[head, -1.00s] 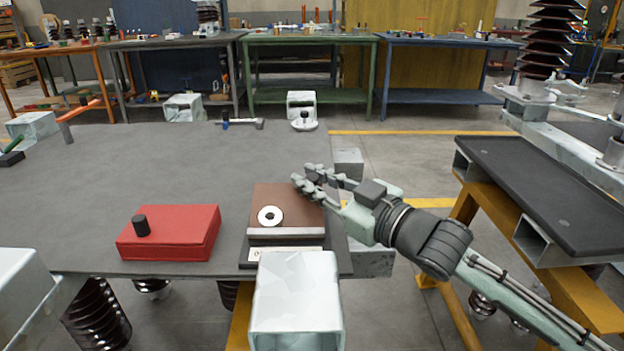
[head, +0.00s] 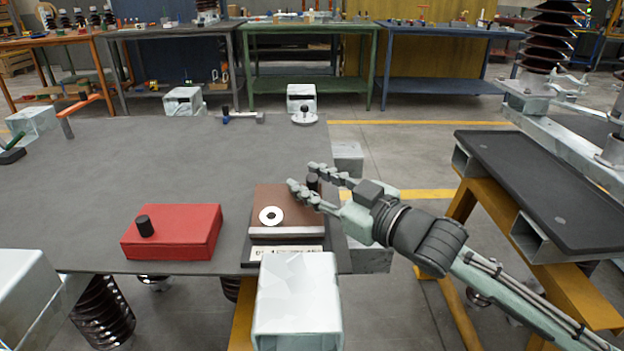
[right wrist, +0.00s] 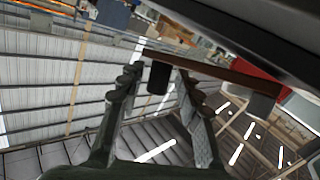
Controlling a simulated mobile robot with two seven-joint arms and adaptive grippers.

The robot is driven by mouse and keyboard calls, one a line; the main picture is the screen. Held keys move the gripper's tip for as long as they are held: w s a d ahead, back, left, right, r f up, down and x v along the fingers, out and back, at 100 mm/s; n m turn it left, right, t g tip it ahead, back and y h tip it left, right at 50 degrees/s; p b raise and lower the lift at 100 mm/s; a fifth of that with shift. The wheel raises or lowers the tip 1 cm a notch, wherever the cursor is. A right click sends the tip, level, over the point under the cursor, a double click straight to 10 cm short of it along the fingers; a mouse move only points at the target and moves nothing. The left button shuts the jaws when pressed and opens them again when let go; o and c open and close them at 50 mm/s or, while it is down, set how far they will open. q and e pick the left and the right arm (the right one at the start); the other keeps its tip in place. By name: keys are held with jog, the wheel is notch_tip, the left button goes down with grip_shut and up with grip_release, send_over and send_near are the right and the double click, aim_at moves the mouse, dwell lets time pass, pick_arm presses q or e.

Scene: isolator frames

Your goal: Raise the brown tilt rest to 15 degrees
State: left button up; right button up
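The brown tilt rest (head: 290,205) is a brown plate with a white ring on it, on a dark base at the table's front right. A pale scale strip (head: 285,253) runs along its front; its marks are too small to read. A black knob (head: 313,183) stands at its far right corner. My right gripper (head: 309,177) is at that corner, its fingers on either side of the knob. In the right wrist view the knob (right wrist: 158,77) shows between the fingers (right wrist: 158,88), with gaps beside it, under the brown plate's edge. My left gripper is out of view.
A red box (head: 172,233) with a black knob lies left of the rest. A pale metal block (head: 298,305) stands close in front of it. The grey tabletop (head: 130,170) is mostly clear behind. A dark shelf on a yellow frame (head: 540,190) is at the right.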

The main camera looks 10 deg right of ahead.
jog(key=shift+d, duration=0.1)
jog(key=v, duration=1.2)
